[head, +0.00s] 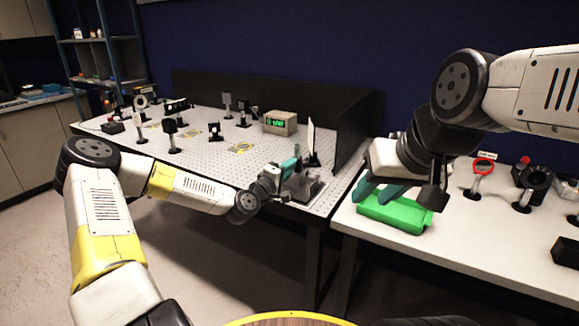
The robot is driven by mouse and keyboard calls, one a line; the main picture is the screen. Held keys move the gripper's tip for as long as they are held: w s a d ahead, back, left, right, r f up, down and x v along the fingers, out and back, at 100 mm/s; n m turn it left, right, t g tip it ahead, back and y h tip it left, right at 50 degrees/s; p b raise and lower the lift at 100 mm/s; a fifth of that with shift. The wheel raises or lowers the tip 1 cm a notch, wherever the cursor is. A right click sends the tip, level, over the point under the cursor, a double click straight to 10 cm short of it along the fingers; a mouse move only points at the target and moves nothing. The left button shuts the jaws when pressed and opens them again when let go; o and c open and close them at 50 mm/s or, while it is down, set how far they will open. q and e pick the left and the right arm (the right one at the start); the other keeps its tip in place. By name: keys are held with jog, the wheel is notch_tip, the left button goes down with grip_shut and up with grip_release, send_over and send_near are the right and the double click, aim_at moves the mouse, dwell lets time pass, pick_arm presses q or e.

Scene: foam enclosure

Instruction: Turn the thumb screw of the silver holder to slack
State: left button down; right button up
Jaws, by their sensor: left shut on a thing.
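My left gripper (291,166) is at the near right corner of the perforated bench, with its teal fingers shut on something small. The fingers and their shadowed surroundings hide what is between them. A grey metallic block (305,188) sits on the bench just below and right of the fingers; it may be the silver holder, but I cannot tell. A thin white upright plate (310,137) on a dark mount stands right behind the fingers. The thumb screw cannot be made out. My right gripper (380,193) hangs over the right table, its teal fingers apart and empty above a green tray.
The green tray (397,214) lies on the white right table (450,240). A red-ringed holder (483,168) and dark mounts stand farther right. The perforated bench (215,160) carries several optical mounts and a box with a green display (279,123). A black panel (359,125) closes its right side.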

pick_arm(q)
jog(key=c, duration=1.2)
grip_release()
jog(key=v, duration=0.8)
